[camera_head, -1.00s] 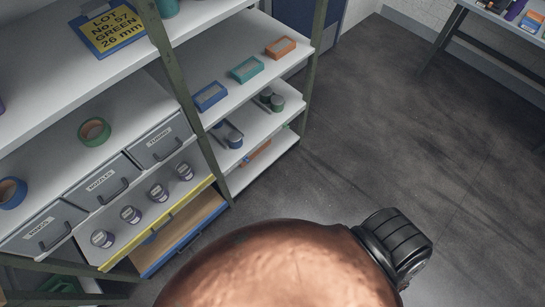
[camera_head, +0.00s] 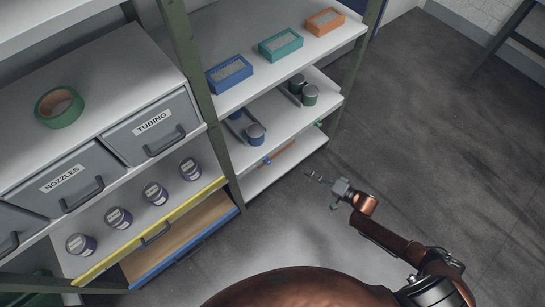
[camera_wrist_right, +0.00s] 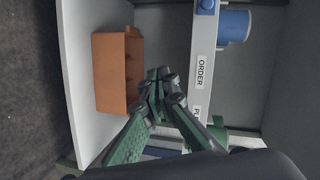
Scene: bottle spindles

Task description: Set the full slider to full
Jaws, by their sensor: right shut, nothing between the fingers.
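In the head view, a blue slider knob (camera_head: 267,160) and a green slider knob (camera_head: 318,124) sit on the front edge of the middle shelf (camera_head: 285,132). In the wrist view, that edge is a pale strip (camera_wrist_right: 203,45) with an "ORDER" label (camera_wrist_right: 201,72) and a second, partly hidden label (camera_wrist_right: 196,113). The blue knob (camera_wrist_right: 207,5) shows at its top. My right gripper (camera_head: 312,175) is shut and empty, in front of the shelves and apart from the knobs. Its fingers (camera_wrist_right: 157,82) point toward the shelf unit in the wrist view. My left gripper is out of view.
An orange bin (camera_wrist_right: 119,68) stands on the lower shelf, close to the fingers in the wrist view. Blue cans (camera_head: 254,133) and green cans (camera_head: 309,95) stand on the middle shelf. A green post (camera_head: 358,62) bounds the shelves at right. The floor (camera_head: 430,120) is clear.

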